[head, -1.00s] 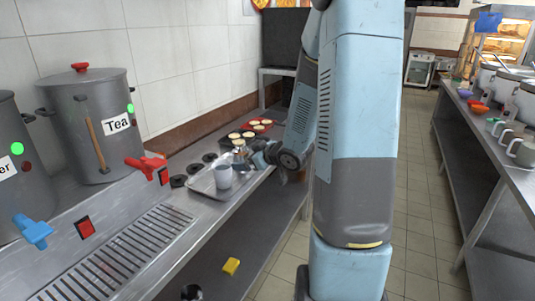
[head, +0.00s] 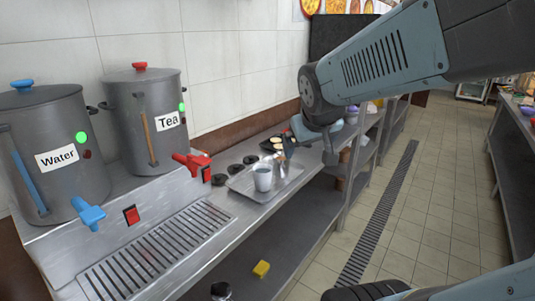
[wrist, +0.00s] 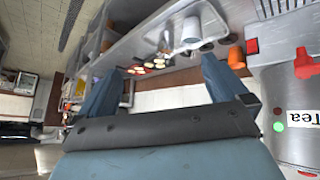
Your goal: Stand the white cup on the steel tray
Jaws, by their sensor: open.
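The white cup (head: 263,179) stands upright on the steel tray (head: 287,186), on the counter right of the tea pot. The cup also shows in the wrist view (wrist: 191,30). My gripper (head: 331,152) is in the air beyond and to the right of the tray, apart from the cup. In the wrist view my gripper (wrist: 163,68) has its two blue fingers spread wide with nothing between them.
A small metal vessel (head: 281,160) is beside the cup. Dark round pieces (head: 236,168) lie left of the tray. The tea pot (head: 135,120) and water pot (head: 50,150) stand at the left, with a drain grille (head: 160,260) in front. The aisle floor is clear.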

